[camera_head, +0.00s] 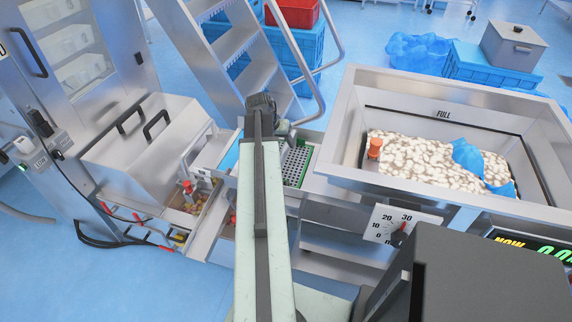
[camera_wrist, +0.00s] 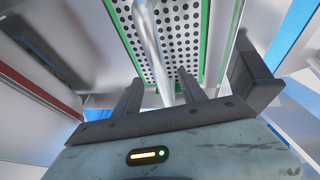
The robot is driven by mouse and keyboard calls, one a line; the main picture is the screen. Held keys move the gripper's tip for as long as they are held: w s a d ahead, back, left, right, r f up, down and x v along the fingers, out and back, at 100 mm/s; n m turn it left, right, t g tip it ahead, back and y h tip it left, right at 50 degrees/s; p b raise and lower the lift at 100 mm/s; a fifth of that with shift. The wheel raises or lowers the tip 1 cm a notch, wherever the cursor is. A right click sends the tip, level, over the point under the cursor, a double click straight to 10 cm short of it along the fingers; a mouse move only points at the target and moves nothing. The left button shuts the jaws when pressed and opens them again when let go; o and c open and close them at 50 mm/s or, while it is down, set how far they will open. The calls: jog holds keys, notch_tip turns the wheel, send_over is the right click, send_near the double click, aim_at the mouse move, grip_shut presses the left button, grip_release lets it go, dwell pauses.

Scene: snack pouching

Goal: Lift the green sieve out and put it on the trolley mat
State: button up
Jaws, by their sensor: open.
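The green sieve (camera_head: 297,163) is a perforated metal plate with a green rim, set in a metal frame just right of my arm in the head view. In the wrist view the sieve (camera_wrist: 180,42) fills the top middle, and its bent metal handle (camera_wrist: 150,45) runs down toward my gripper (camera_wrist: 160,88). My gripper's fingers are open, one on each side of the handle's lower end as seen here. I cannot tell whether they touch it. My arm hides part of the sieve in the head view. I cannot make out the trolley mat for certain.
A steel hopper (camera_head: 345,130) with pale snacks, an orange-capped item (camera_head: 375,148) and a blue piece (camera_head: 468,155) stands to the right. A lidded steel box (camera_head: 140,150) stands to the left. Metal steps (camera_head: 228,45) and blue crates (camera_head: 305,50) are behind.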

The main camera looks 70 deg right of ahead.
aim_at(285, 146)
jog(key=shift+f, duration=0.15)
jog(key=b+x, duration=0.4)
jog(key=x, duration=0.1)
jog(key=shift+d+f+b, duration=0.15)
jog(key=shift+b, duration=0.15)
jog(key=shift+r, duration=0.2)
grip_shut()
dwell(0.8)
